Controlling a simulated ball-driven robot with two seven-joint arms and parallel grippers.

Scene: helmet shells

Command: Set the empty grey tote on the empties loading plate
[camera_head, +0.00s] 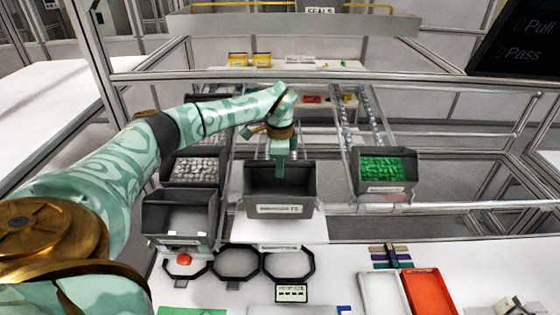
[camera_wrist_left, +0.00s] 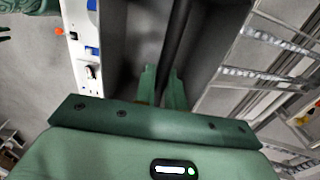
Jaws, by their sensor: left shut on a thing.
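A grey tote (camera_head: 281,190) with a white front label hangs in the middle of the head view; its visible inside looks empty. My left gripper (camera_head: 281,152) reaches down at its far wall and is shut on it. In the left wrist view the fingers (camera_wrist_left: 163,88) close on the tote's dark wall (camera_wrist_left: 178,40). A pale flat plate (camera_head: 285,230) shows below and behind the tote; I cannot tell whether it is the empties loading plate, or whether the tote touches it. My right gripper is not in view.
Another grey tote (camera_head: 180,215) stands close at the left, below a bin of whitish parts (camera_head: 196,170). A bin of green parts (camera_head: 384,168) stands on the right lane. The front bench holds black rings (camera_head: 236,264), a white tray (camera_head: 383,292) and a red tray (camera_head: 428,291).

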